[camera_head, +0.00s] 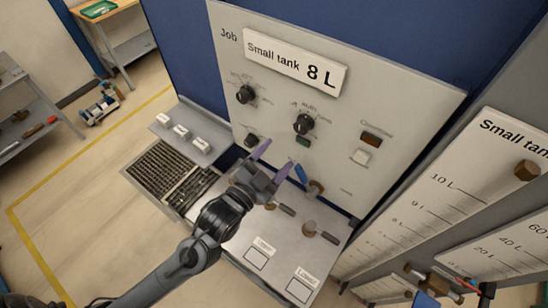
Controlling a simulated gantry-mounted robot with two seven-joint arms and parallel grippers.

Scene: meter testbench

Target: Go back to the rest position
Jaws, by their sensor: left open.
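My left gripper (272,162) reaches in from the lower left on its dark arm. Its two purple fingers are spread, with nothing seen between them. The fingertips show in front of the lower part of the grey control panel (420,105), just left of a blue-handled valve (302,171). I cannot tell whether a finger touches the panel or the valve. My right gripper is not in view.
The panel carries a "Small tank 8 L" sign (293,61) and black knobs (303,124). Scaled tank gauges (430,200) rise at the right. Open floor (90,195) lies left.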

